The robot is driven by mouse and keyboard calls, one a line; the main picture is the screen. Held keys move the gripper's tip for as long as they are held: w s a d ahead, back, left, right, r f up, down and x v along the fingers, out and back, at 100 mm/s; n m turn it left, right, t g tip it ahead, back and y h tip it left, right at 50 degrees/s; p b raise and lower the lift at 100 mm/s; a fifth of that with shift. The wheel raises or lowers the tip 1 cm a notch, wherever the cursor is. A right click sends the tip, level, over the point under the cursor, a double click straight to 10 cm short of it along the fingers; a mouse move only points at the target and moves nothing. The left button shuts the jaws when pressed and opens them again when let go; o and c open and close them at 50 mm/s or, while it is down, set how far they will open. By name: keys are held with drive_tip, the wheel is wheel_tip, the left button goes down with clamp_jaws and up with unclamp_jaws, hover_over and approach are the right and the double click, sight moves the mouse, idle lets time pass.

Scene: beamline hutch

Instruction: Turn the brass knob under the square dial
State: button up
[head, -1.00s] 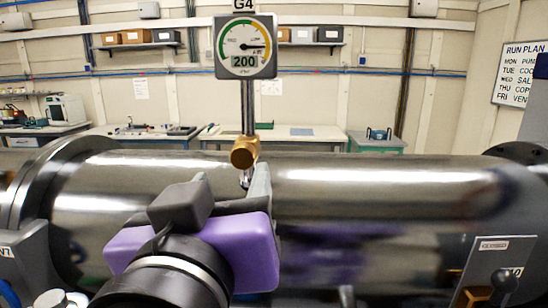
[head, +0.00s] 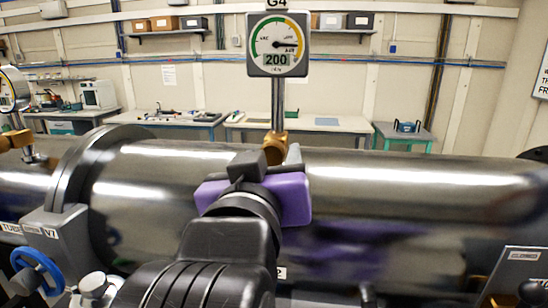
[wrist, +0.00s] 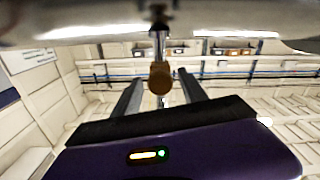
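The square dial (head: 277,44), marked G4 and reading 200, stands on a metal post above the big steel pipe. The brass knob (head: 275,147) is on that post just under the dial, partly hidden behind my gripper. My purple gripper (head: 280,157) reaches toward the knob from the front. In the wrist view the brass knob (wrist: 160,78) shows between the two grey fingers of my gripper (wrist: 158,92), near their tips. A gap shows on each side of it, so the fingers are open. I cannot tell how far the knob is between them in depth.
The steel pipe (head: 400,190) runs across below the knob. A round gauge (head: 10,88) with another brass fitting (head: 14,139) stands at far left. A blue handwheel (head: 38,270) is at lower left. Benches stand along the back wall.

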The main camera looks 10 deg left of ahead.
clamp_jaws()
drive_tip(key=shift+f+b, duration=0.1)
drive_tip(key=shift+b, duration=0.25)
drive_tip(key=shift+f+m+b, duration=0.1)
drive_tip(key=shift+m+b, duration=0.85)
drive_tip(key=shift+m, duration=0.15)
drive_tip(key=m+b, duration=0.2)
drive_tip(key=shift+m, duration=0.4)
drive_tip(key=m+b, duration=0.5)
drive_tip(key=shift+a, duration=0.1)
drive_tip(key=m+b, duration=0.4)
drive_tip(key=m, duration=0.1)
drive_tip(key=shift+m, duration=0.4)
drive_tip(key=m+b, duration=0.2)
drive_tip(key=m, duration=0.2)
drive_tip(key=shift+r, duration=0.2)
drive_tip(key=shift+m, duration=0.3)
